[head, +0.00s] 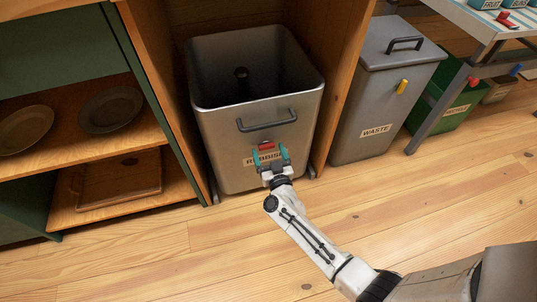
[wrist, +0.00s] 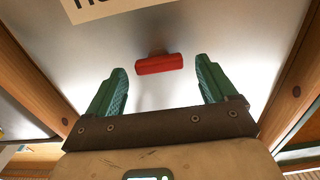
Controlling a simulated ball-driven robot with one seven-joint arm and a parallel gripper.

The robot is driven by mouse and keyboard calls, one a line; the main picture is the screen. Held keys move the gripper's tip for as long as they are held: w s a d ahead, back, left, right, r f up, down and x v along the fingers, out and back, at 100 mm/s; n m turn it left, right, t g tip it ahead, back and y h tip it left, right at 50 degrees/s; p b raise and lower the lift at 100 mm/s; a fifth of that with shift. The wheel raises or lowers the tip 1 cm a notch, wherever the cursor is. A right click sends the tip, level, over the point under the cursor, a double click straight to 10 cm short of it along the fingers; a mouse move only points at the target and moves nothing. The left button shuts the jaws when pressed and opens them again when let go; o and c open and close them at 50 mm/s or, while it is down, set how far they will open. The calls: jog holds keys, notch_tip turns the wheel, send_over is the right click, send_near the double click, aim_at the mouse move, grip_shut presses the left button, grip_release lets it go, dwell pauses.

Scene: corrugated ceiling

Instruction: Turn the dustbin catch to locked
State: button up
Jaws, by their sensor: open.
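The grey metal dustbin (head: 224,140) stands in a wooden recess in the head view, open at the top, with a dark handle on its front. A red catch (head: 266,146) sits on the front below the handle; in the wrist view the catch (wrist: 158,64) shows as a short red bar lying nearly level. My gripper (head: 270,157) is at the bin front, its green fingers apart on either side of the catch. In the wrist view the gripper (wrist: 160,82) is open and empty, with clear gaps between the catch and both fingers. The bin's label (head: 252,162) is partly hidden by my gripper.
Wooden panels flank the bin closely. A lidded grey WASTE bin (head: 376,90) with a yellow catch (head: 402,87) stands to the right, with a green bin (head: 450,105) beyond. Shelves with plates (head: 110,110) are at left. The wooden floor in front is clear.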

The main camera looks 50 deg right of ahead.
jog(key=shift+w+d, duration=0.25)
jog(key=shift+w, duration=0.1)
jog(key=c, duration=1.1)
jog(key=shift+o, duration=0.2)
